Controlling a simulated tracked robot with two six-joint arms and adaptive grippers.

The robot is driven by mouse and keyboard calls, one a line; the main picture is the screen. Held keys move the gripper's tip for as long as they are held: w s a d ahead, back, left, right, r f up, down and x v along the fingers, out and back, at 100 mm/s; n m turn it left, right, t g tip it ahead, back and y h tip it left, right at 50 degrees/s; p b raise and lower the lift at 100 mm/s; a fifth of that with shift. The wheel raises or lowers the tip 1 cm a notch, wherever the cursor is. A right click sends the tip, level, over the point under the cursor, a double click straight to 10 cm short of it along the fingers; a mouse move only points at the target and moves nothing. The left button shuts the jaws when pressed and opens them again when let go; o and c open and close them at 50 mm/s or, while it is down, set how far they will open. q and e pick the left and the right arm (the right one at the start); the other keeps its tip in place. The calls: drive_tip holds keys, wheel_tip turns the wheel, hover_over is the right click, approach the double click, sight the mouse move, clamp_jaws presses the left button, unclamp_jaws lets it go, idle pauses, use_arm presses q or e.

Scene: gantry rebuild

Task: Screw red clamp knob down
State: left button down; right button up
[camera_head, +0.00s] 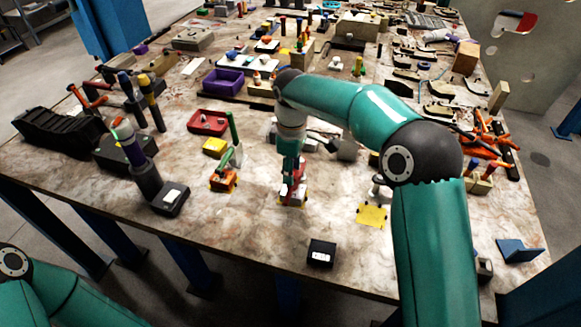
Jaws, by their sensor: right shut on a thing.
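My right gripper (292,168) points down at the middle of the table, near its front. It is shut on a small red part, which I take to be the red clamp knob (297,189). The fingers cover most of the knob, so its shape and its thread are hidden. Below it is a small yellow base plate (291,203) on the table top. I cannot tell how far down the knob sits. Only links of my left arm show at the bottom left; its gripper is out of view.
To the left are an orange block with a green handle (224,180), a yellow block (215,146) and a red tray (207,122). A yellow plate (372,215) lies to the right. A small black box (321,253) lies in front. Bare marble-like table surrounds them.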

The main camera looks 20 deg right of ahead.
drive_tip(key=m, duration=0.3)
drive_tip(key=shift+w+d, duration=0.1)
drive_tip(key=shift+w, duration=0.05)
drive_tip(key=shift+r, duration=0.1)
drive_tip(key=o, duration=1)
wheel_tip(320, 180, up, 12)
idle(0.3)
